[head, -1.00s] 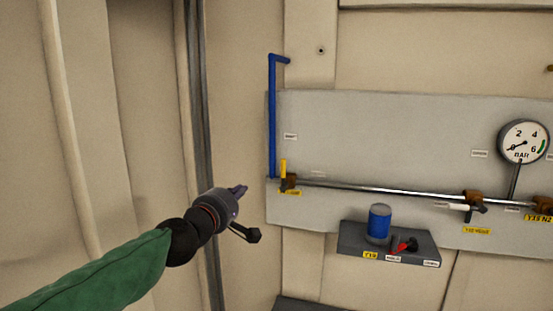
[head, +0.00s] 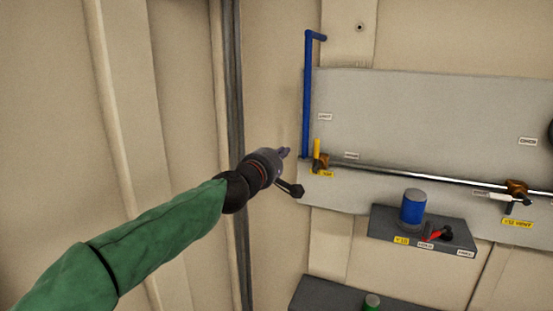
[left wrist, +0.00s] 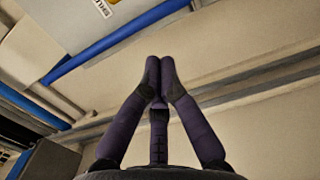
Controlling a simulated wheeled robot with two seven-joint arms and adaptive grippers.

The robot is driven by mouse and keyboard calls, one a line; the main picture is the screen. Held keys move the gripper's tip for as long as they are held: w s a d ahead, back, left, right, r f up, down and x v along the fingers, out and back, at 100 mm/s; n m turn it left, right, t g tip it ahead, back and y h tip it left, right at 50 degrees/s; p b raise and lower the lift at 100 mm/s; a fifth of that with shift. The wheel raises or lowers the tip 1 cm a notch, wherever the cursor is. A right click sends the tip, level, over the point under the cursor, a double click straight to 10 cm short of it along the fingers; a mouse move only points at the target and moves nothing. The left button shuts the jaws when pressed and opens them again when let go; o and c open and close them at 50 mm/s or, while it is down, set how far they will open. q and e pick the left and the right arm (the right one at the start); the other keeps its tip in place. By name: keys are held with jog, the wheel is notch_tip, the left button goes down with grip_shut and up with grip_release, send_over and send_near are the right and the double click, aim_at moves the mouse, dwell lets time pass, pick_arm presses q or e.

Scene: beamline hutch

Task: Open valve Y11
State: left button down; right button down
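A valve with an upright yellow handle (head: 316,149) and a brass-coloured body sits at the left end of the steel pipe in the head view, at the foot of the blue pipe (head: 307,95). A yellow tag (head: 322,174) lies just below it, but I cannot read it surely as Y11. My left gripper (head: 286,153) is just left of the yellow handle in the picture, with a visible gap. In the left wrist view the fingertips of my left gripper (left wrist: 160,62) are together, with nothing between them. The yellow handle is not clearly seen there. My right gripper is out of view.
Another valve (head: 516,190) with a white handle is farther right on the steel pipe. Below, a grey shelf (head: 385,222) bears a blue cylinder (head: 413,207) and a red-handled part (head: 435,235). A wall corner with a dark vertical strip (head: 233,120) is left of the panel.

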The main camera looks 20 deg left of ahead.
aim_at(317, 149)
pick_arm(q)
jog(key=w+d+p, duration=0.1)
jog(key=w+d, duration=0.3)
jog(key=shift+w+d, duration=0.15)
jog(key=shift+w, duration=0.15)
jog(key=shift+r, duration=0.1)
dwell(0.4)
jog(key=shift+d+m+p, duration=0.15)
jog(key=shift+m+p, duration=0.15)
jog(key=shift+p, duration=0.2)
